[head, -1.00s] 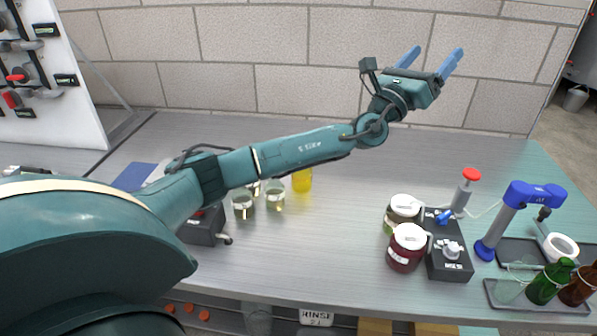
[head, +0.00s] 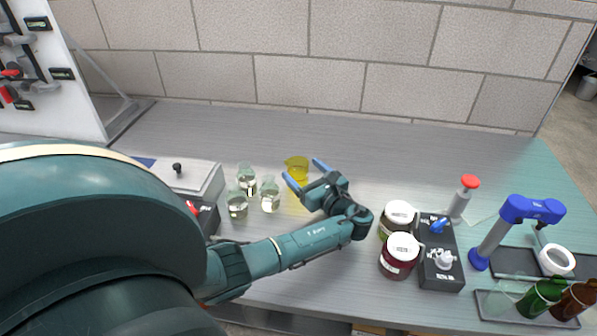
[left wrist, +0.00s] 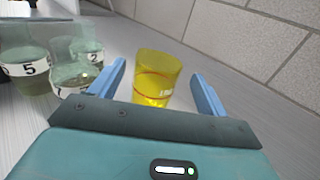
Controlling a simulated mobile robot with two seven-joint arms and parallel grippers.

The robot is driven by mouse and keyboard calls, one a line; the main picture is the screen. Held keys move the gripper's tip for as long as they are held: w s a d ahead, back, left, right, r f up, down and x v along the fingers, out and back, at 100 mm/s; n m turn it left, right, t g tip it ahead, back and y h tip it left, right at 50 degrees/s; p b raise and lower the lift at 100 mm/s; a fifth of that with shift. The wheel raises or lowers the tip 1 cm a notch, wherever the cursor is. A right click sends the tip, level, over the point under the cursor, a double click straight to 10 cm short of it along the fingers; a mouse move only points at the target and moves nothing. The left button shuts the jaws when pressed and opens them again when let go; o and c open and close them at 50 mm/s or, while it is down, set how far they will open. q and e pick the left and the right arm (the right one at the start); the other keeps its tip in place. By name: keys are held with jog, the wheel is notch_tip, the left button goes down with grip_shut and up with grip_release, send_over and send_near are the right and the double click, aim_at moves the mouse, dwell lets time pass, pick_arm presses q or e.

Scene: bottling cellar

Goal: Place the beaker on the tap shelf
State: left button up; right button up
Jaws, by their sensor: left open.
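A yellow see-through beaker (head: 297,167) with a red band stands upright on the bench, and it shows in the left wrist view (left wrist: 154,82). My left gripper (head: 305,174) is open. Its two blue fingers point at the beaker, one on each side of it in the left wrist view (left wrist: 162,80); I cannot tell how far the beaker reaches between them. Nothing is held. I cannot tell for sure which surface is the tap shelf; a blue tap column (head: 503,225) stands at the right. My right gripper is not in view.
Several clear numbered glass vessels (head: 269,196) stand just left of the yellow beaker. Two lidded jars (head: 400,258) and a dark valve box (head: 441,272) stand right of my left forearm. A tray (head: 497,309) with bottles lies at the front right. The bench's back middle is clear.

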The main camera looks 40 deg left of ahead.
aim_at(292, 161)
pick_arm(q)
jog(key=x, duration=0.3)
jog(key=shift+s+a+r, duration=0.15)
jog(key=shift+a+r, duration=0.1)
jog(key=shift+a, duration=0.2)
jog(key=shift+a+f, duration=0.1)
jog(key=shift+a, duration=0.35)
jog(key=shift+c, duration=0.3)
jog(key=c, duration=1.1)
